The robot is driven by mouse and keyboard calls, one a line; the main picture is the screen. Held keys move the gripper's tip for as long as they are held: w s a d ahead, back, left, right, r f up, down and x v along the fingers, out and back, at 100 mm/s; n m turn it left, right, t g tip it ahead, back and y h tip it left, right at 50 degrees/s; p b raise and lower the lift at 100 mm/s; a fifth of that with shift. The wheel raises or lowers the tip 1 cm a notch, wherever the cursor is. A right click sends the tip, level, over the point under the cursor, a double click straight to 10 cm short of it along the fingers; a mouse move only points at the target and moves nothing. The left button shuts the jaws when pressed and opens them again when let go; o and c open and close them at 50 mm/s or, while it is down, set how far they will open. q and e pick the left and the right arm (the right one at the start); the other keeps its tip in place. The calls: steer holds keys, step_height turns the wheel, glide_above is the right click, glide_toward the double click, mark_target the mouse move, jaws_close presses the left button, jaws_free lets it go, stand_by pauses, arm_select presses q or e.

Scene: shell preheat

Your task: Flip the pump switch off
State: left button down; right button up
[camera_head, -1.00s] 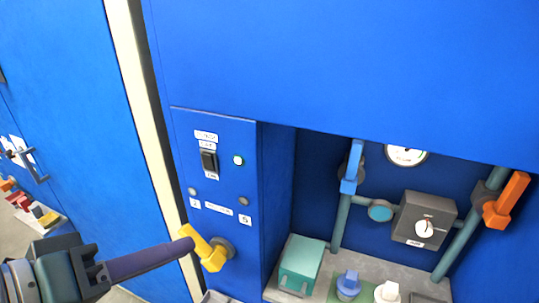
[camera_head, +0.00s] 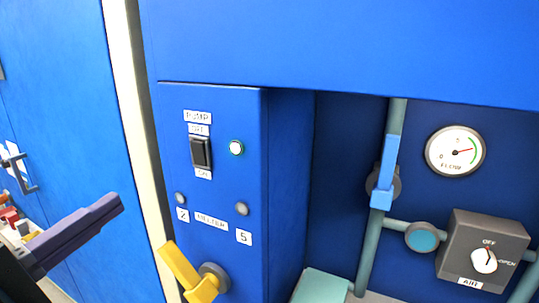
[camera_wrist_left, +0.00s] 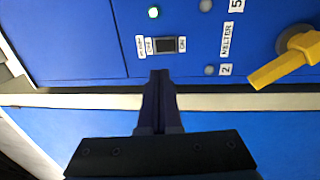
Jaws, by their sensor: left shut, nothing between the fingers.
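The pump switch (camera_head: 201,152) is a black rocker on the blue panel, with a PUMP label above it, an OFF label over it and an ON label under it. A round indicator (camera_head: 236,148) beside it glows white-green. The switch also shows in the left wrist view (camera_wrist_left: 164,45), just beyond my fingertips. My left gripper (camera_head: 114,203) is shut and empty, to the left of and lower than the switch in the head view, apart from it. It shows in the left wrist view (camera_wrist_left: 160,76), its fingers together. My right gripper is not in view.
A yellow handle (camera_head: 187,275) sticks out below the switch, near the MELTER label (camera_head: 211,221). To the right are a blue valve handle (camera_head: 386,165), a flow gauge (camera_head: 455,151) and a grey air box (camera_head: 483,245). A cream post (camera_head: 137,120) borders the panel's left side.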

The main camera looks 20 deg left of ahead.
arm_select(q)
steer(key=shift+w, duration=0.1)
steer(key=p, duration=0.2)
glide_toward(197, 148)
steer(key=w, duration=0.3)
steer(key=w+r, duration=0.1)
steer(key=w, duration=0.1)
steer(key=shift+d, duration=0.15)
steer(key=shift+w, duration=0.9)
steer(key=shift+d, duration=0.1)
